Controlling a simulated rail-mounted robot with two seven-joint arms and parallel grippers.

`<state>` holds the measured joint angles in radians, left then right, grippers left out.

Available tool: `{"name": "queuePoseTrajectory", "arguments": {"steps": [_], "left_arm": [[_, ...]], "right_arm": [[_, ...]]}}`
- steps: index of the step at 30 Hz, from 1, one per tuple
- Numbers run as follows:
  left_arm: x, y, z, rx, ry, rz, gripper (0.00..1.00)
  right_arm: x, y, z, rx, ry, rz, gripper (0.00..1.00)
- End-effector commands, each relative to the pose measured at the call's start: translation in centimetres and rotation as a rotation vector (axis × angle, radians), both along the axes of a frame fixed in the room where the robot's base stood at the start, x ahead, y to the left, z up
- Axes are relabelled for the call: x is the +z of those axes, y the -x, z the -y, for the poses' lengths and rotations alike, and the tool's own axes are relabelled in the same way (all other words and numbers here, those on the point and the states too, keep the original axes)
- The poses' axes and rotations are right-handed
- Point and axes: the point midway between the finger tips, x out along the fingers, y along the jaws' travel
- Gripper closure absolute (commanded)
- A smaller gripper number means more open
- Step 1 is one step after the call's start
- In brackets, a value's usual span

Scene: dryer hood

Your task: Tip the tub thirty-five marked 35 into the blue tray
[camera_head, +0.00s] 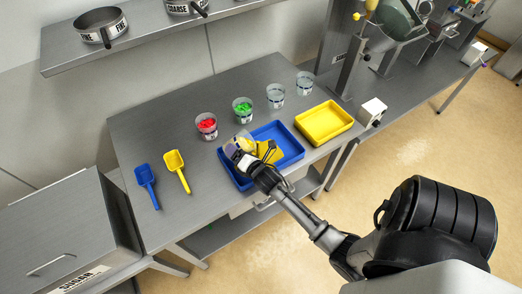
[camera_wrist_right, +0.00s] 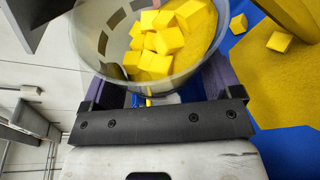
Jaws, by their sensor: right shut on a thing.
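My right gripper (camera_head: 243,158) is shut on a clear tub (camera_head: 241,142), which it holds tilted over the blue tray (camera_head: 290,133). In the right wrist view the tub (camera_wrist_right: 98,35) sits between the fingers (camera_wrist_right: 155,92). Several yellow cubes (camera_wrist_right: 158,42) and yellow loose material are still inside it. Dark marks show on its wall, but I cannot read a number. Yellow material (camera_head: 268,150) lies in the blue tray, and the wrist view shows loose cubes (camera_wrist_right: 279,41) there. My left gripper is not in view.
Tubs with red (camera_head: 207,124) and green (camera_head: 242,109) contents and two clear-looking tubs (camera_head: 275,95) (camera_head: 305,82) stand behind the tray. A yellow tray (camera_head: 324,122) is to the right. Blue (camera_head: 146,182) and yellow (camera_head: 176,168) scoops lie left. A shelf (camera_head: 150,35) hangs above.

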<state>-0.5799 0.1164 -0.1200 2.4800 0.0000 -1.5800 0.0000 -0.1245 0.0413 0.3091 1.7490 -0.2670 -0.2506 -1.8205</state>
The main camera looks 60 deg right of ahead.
Motion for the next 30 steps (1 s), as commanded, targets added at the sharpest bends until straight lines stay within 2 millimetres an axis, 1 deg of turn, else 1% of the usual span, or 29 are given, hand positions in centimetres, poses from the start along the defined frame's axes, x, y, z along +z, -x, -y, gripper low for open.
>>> {"name": "queuePoseTrajectory", "arguments": {"steps": [8, 21, 30], "left_arm": [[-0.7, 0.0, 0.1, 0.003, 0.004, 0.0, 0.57], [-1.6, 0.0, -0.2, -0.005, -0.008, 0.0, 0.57], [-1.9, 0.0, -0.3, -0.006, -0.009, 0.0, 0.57]], "right_arm": [[-0.1, 0.0, 0.0, 0.0, -0.022, 0.022, 0.48], [-0.3, 0.0, 0.0, 0.0, -0.057, 0.056, 0.48], [0.0, 0.1, 0.1, 0.0, -0.081, 0.077, 0.48]]}}
